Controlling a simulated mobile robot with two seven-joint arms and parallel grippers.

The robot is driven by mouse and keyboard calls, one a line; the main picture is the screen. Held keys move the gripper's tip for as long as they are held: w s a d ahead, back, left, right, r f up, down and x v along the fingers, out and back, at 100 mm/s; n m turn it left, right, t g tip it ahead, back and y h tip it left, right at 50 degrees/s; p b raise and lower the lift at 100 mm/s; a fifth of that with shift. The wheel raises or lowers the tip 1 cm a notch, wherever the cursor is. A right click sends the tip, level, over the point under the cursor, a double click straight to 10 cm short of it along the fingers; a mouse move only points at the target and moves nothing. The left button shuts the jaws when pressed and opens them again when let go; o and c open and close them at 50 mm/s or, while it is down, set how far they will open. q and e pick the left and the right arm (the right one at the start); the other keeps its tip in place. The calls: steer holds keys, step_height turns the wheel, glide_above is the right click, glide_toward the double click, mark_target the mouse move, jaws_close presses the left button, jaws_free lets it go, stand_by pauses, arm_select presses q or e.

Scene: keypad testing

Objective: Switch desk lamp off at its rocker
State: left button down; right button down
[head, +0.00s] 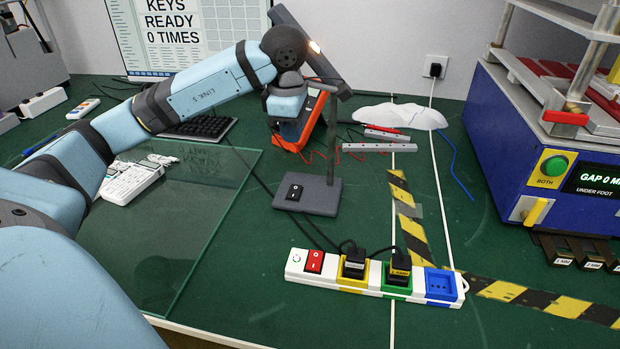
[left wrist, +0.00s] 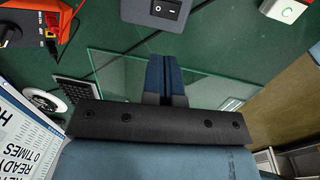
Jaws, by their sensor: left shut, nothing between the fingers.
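The desk lamp has a grey base (head: 322,197), a thin upright post (head: 332,140) and a dark slanted head (head: 325,68) with a warm glow at its edge. Its black rocker (head: 294,192) sits on the left of the base and also shows at the top of the left wrist view (left wrist: 165,10). My left gripper (left wrist: 166,62) is shut and empty, its fingertips pointing towards the base and apart from it. In the head view my left wrist hangs behind and left of the post; the fingertips are hard to make out. My right gripper is not in view.
A power strip (head: 325,280) with plugs and a red rocker lies in front of the lamp. A glass panel (head: 205,215) is on the left, and an orange device (head: 318,118) is behind the post. A blue press (head: 500,130) stands at right. Cables cross the green bench.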

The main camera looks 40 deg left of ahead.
mark_target(296, 187)
arm_select(q)
steer(key=shift+a, duration=0.15)
steer(key=shift+r, duration=0.1)
